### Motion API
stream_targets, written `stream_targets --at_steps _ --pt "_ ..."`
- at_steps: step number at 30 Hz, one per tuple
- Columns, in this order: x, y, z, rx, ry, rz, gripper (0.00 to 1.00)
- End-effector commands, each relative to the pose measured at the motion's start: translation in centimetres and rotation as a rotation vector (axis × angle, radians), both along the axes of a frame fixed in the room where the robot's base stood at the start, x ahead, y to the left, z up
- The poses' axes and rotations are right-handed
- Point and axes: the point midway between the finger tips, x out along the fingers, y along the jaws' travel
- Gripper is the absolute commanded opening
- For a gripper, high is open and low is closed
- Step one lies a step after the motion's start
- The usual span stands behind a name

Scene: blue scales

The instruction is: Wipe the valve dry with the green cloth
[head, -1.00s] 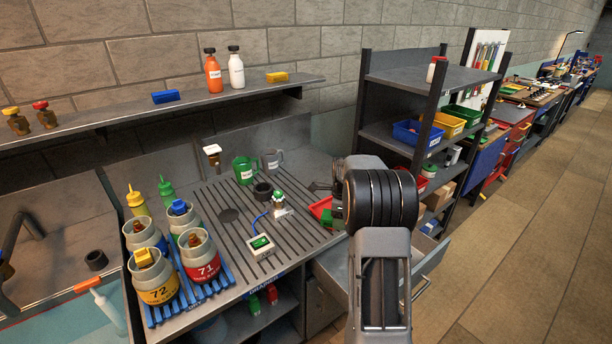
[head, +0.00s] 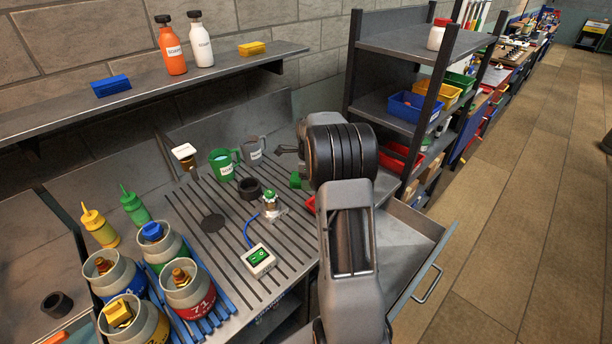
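A small metal fitting with a green top (head: 270,204), which looks like the valve, stands upright on the grooved drainboard (head: 221,258). A blue line runs from it to a small box with a green display (head: 258,261). A small green piece (head: 295,180), possibly the green cloth, shows just left of my wrist, right of the valve and apart from it. The dark tip of my gripper (head: 286,150) points left above the green piece. My wrist hides most of the gripper, so whether it holds the green piece is unclear.
A green mug (head: 223,164), a grey mug (head: 254,149) and a dark ring (head: 249,189) stand behind the valve. Several grey kegs (head: 190,288) stand on a blue rack at left. An open drawer (head: 399,258) juts out at right, below a shelving unit (head: 405,48).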

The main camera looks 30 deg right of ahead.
Motion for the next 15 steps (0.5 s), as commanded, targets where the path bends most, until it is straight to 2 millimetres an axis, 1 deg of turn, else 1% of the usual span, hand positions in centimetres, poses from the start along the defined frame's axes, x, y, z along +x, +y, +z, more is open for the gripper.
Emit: stream_targets --at_steps 8,15 --pt "0.1 0.0 0.0 0.0 0.0 0.0 0.35" --pt "1.0 1.1 -0.6 0.0 0.0 0.002 0.35"
